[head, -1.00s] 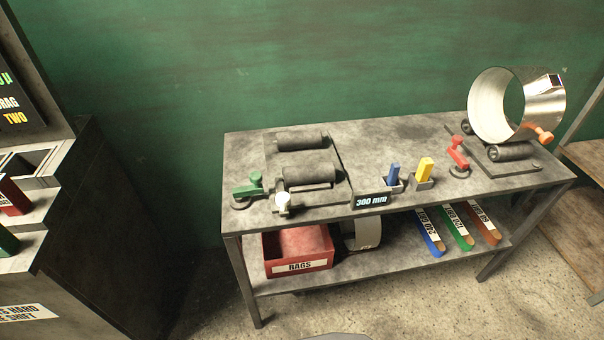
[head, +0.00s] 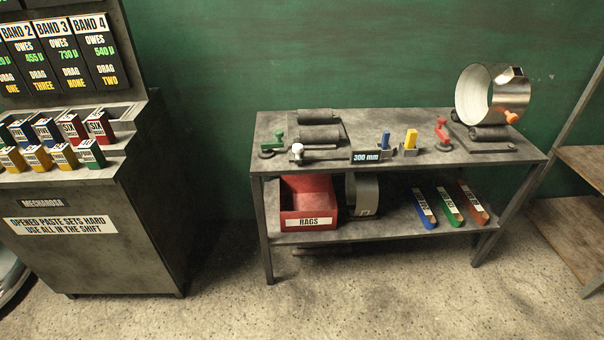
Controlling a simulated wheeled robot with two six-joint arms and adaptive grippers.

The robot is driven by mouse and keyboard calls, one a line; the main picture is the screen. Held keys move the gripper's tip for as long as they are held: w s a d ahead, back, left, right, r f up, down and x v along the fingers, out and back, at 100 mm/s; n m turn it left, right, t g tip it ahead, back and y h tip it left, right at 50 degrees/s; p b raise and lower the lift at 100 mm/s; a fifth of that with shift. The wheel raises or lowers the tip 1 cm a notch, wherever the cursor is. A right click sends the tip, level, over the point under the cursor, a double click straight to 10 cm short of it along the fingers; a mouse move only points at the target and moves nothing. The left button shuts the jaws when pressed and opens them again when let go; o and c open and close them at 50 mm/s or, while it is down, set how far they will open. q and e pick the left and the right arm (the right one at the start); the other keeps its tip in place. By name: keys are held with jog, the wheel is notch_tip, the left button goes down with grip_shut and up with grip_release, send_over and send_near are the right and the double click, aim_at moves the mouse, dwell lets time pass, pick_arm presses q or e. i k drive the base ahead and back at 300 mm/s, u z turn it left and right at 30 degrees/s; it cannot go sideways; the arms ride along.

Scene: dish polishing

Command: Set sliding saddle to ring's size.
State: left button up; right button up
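A shiny metal ring (head: 512,97) stands on edge on a dark roller cradle (head: 497,145) at the right end of the bench top (head: 400,120). An orange knob (head: 511,117) is at the ring's lower right and a red lever (head: 441,129) is beside the cradle. At the left end is a second roller set, its dark rollers (head: 320,134) bare. A green lever (head: 277,139) and a white knob (head: 297,151) are at its left and front. A display (head: 366,156) reads 300 mm. I cannot tell which part is the sliding saddle. Neither gripper is in view.
Blue (head: 385,140) and yellow (head: 411,140) blocks stand in holders on the bench. The lower shelf (head: 385,226) holds a red RAGS bin (head: 307,206), a grey band (head: 364,195) and coloured bars (head: 448,207). A dark cabinet (head: 100,235) with small boxes stands left. Floor in front is clear.

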aim_at(312, 138)
jog(key=u, duration=1.25)
jog(key=i, duration=0.55)
